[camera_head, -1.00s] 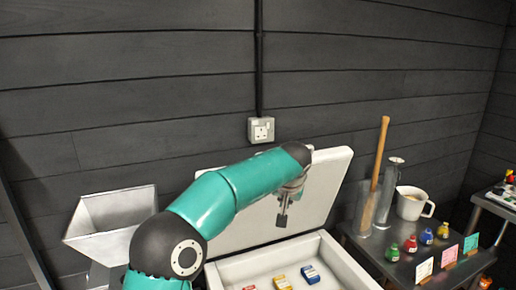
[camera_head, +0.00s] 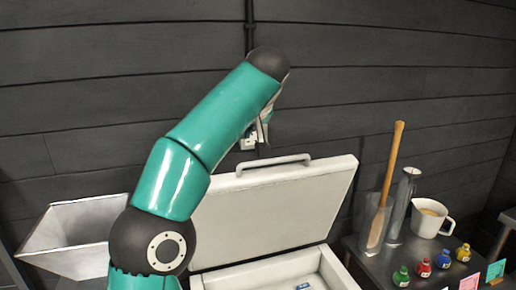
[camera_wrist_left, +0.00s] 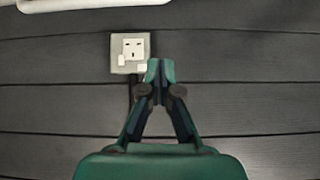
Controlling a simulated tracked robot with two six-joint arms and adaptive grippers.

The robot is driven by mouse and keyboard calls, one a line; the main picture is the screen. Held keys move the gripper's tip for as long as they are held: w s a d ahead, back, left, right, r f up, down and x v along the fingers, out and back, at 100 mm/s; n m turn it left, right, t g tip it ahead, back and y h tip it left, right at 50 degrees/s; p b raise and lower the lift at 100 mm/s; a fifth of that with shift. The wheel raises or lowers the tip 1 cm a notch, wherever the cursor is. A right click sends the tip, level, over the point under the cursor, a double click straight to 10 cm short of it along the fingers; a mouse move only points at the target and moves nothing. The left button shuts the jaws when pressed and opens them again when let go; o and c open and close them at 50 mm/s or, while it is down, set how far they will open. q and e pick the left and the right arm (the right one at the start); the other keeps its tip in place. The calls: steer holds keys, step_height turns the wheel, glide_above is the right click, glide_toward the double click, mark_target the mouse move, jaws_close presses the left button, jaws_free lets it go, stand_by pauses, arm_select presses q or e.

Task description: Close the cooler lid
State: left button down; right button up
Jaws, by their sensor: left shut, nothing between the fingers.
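The cooler (camera_head: 262,272) is a white box at the bottom centre of the head view. Its white lid (camera_head: 285,215) stands open, raised at the back, with a grey handle (camera_head: 273,164) along its top edge. My left gripper (camera_head: 264,143) is above and behind the lid's top edge, partly hidden by my teal arm. In the left wrist view the left gripper (camera_wrist_left: 160,68) is shut and empty in front of the dark wall. A pale edge (camera_wrist_left: 90,3) crosses the top left of that view; I cannot tell for sure that it is the lid. My right gripper is not in view.
A metal hopper (camera_head: 70,235) stands at the left. A dark table (camera_head: 372,262) at the right holds a wooden paddle (camera_head: 385,190), a metal cylinder (camera_head: 401,205), a white jug (camera_head: 430,217) and several small coloured bottles (camera_head: 443,259). A wall socket (camera_wrist_left: 131,52) is behind the gripper.

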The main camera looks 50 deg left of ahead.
arm_select(q)
glide_above(242, 174)
steer(key=w+a, duration=0.1)
steer(key=a, duration=0.1)
steer(key=f, duration=0.6)
steer(key=shift+w+a+f, duration=0.1)
steer(key=shift+a+f, duration=0.1)
steer(key=shift+f, duration=0.1)
steer(key=shift+s+d+f+b, duration=0.3)
steer(key=shift+d+f+b, duration=0.1)
steer(key=shift+d, duration=0.2)
steer(key=shift+s+d+f+b, duration=0.3)
steer(key=shift+d+b, duration=0.1)
steer(key=shift+d, duration=0.2)
steer(key=shift+s+d+f, duration=0.2)
steer(key=shift+s+d, duration=0.1)
steer(key=shift+d, duration=0.1)
steer(key=shift+d, duration=0.1)
